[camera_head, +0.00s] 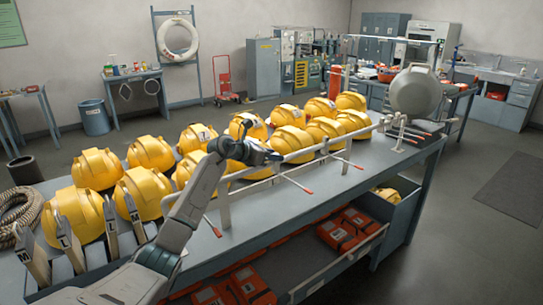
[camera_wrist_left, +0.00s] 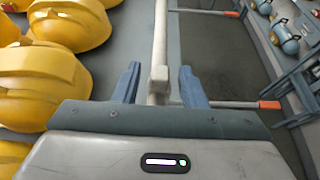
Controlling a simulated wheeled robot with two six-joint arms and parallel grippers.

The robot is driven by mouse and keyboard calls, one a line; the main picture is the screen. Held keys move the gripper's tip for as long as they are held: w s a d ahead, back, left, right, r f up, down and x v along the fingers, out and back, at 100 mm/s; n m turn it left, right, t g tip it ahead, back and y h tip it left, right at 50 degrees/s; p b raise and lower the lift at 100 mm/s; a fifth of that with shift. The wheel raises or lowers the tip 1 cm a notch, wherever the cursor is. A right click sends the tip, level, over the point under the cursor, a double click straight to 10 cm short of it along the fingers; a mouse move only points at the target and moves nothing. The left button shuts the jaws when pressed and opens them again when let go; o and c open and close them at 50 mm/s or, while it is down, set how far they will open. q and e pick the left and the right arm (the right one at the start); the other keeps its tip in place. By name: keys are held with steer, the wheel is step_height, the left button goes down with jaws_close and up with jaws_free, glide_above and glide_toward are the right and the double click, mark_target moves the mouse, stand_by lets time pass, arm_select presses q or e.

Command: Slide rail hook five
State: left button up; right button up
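A pale rail (camera_head: 305,152) runs along the table's front edge on posts. Thin hooks with orange tips stick out from it, among them one near the middle (camera_head: 296,184) and one further left (camera_head: 210,224). My left gripper (camera_head: 243,150) is above the rail. In the left wrist view, my left gripper (camera_wrist_left: 160,85) is open. Its fingers stand on both sides of the rail and a pale block (camera_wrist_left: 158,78) on it. A hook with an orange tip (camera_wrist_left: 269,105) extends right from beside the right finger. I cannot tell whether the fingers touch anything. My right gripper is not in view.
Yellow helmets (camera_head: 150,153) stand in rows behind the rail. Upright labelled plates (camera_head: 70,241) are at the left end, beside a coiled rope (camera_head: 20,212). A grey rounded object (camera_head: 413,92) is at the right end. Red packs (camera_head: 348,226) lie on the lower shelf.

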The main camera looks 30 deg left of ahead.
arm_select(q)
steer(key=shift+s+a+r+b, duration=0.1)
steer(key=shift+s+a+b, duration=0.2)
steer(key=shift+s, duration=0.2)
steer(key=b+v, duration=0.4)
steer(key=v, duration=0.4)
steer(key=shift+s, duration=0.2)
steer(key=shift+s+a+r, duration=0.15)
steer(key=shift+s+r, duration=0.25)
steer(key=shift+s, duration=0.1)
